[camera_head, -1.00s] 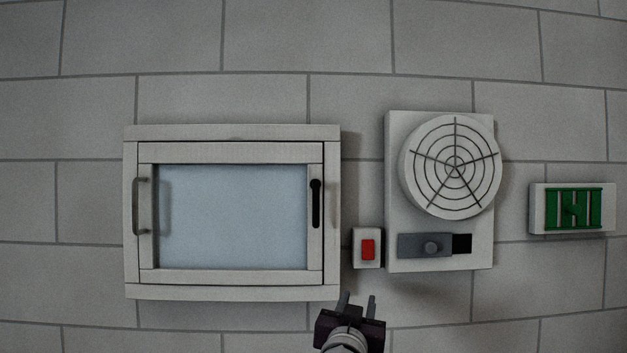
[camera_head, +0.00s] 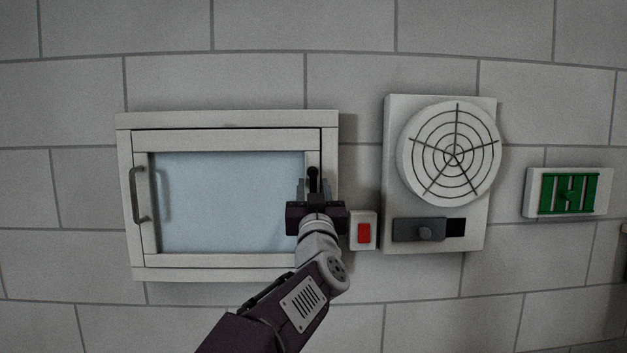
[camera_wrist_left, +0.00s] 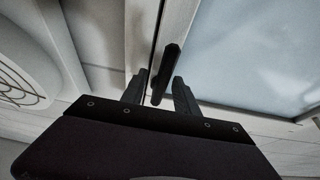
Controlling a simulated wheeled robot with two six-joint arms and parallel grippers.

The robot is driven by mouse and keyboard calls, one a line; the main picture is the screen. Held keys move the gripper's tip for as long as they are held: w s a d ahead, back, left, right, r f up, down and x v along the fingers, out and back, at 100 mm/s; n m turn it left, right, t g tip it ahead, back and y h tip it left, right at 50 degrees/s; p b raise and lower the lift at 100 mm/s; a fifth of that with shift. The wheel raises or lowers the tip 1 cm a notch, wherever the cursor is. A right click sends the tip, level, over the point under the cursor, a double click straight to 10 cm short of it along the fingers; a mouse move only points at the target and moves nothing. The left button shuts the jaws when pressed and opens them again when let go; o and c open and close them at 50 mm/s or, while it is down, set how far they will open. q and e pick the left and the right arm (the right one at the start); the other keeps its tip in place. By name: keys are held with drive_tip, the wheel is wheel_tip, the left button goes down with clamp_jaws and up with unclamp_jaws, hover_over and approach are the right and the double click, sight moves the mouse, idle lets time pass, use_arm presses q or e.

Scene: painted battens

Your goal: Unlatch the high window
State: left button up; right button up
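The high window (camera_head: 222,195) has a pale frame and a bluish pane, and it looks closed. Its black latch handle (camera_head: 313,173) is on the right side of the sash, with its lower part hidden behind my gripper. My left gripper (camera_head: 313,189) is at the handle, fingers pointing up at the wall. In the left wrist view, the handle (camera_wrist_left: 167,66) hangs between the two open fingers of the gripper (camera_wrist_left: 158,86). Gaps show on both sides of it. My right gripper is not in view.
A grey pull handle (camera_head: 136,195) is on the window's left side. A red switch (camera_head: 364,233) sits close right of my gripper.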

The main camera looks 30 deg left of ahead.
use_arm(q)
drive_tip(key=shift+s, duration=0.1)
drive_tip(key=shift+c, duration=0.3)
clamp_jaws()
idle(1.1)
